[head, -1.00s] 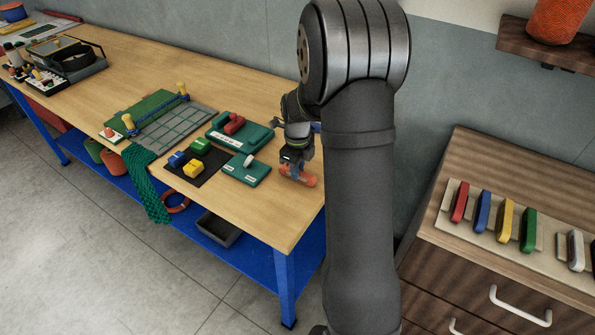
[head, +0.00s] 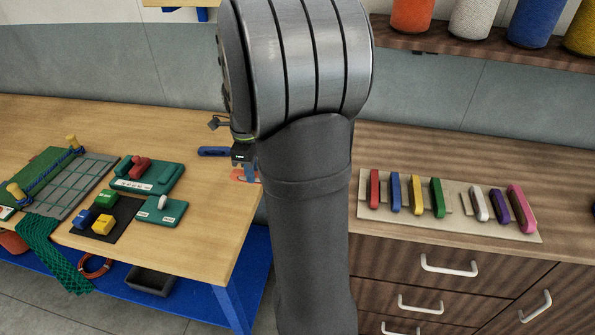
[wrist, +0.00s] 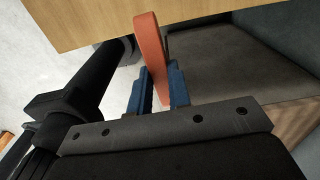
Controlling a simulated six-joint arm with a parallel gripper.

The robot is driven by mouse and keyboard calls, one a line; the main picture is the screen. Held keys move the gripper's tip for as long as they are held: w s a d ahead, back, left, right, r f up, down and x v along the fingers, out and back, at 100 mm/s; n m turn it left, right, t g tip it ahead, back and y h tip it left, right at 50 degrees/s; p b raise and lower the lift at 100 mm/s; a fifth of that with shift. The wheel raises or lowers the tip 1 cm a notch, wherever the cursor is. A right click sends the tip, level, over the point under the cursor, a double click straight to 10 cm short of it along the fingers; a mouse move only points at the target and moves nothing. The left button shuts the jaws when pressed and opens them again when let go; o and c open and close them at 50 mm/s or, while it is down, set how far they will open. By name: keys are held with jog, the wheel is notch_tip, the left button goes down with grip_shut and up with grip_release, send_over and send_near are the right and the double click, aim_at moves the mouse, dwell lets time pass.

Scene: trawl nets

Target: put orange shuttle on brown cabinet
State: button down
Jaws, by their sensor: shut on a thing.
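The orange shuttle (wrist: 150,50) is held upright between the two blue fingers of my gripper (wrist: 158,88) in the wrist view. In the head view the gripper (head: 249,172) and the orange shuttle (head: 240,176) show at the right end of the wooden workbench, partly hidden by my arm. The brown cabinet (head: 450,158) stands to the right. On its top a pale board (head: 455,217) carries several coloured shuttles in a row: red, blue, yellow, green, white, purple and pink. There is an empty stretch on the board between the green and white ones.
The workbench (head: 200,235) holds a teal tray (head: 147,177), a smaller teal block (head: 160,211), a dark mat with coloured blocks (head: 122,222) and a net frame (head: 75,190). A shelf with coloured spools (head: 470,18) hangs above the cabinet. The cabinet top behind the board is clear.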

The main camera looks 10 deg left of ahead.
jog(key=w+d+r+m, duration=0.1)
jog(key=w+d+m, duration=0.2)
jog(key=d, duration=0.7)
jog(key=w+d+m, duration=0.3)
jog(key=d, duration=0.7)
jog(key=w+d+r+m, duration=0.1)
jog(key=w+d+m, duration=0.2)
jog(key=d, duration=0.7)
jog(key=shift+w+d+r+m, duration=0.1)
jog(key=shift+d+r+m, duration=0.2)
jog(key=shift+d+r, duration=0.05)
jog(key=s+d+r+m, duration=0.1)
jog(key=s+d+m, duration=0.25)
jog(key=d, duration=0.65)
jog(key=s+d+r+m, duration=0.1)
jog(key=s+d+m, duration=0.25)
jog(key=d, duration=0.55)
jog(key=s+d+m, duration=0.2)
jog(key=s+d, duration=0.2)
jog(key=d, duration=0.6)
send_over(456, 203)
notch_tip(456, 203, down, 6)
jog(key=shift+s+f, duration=0.15)
jog(key=shift+f, duration=2.1)
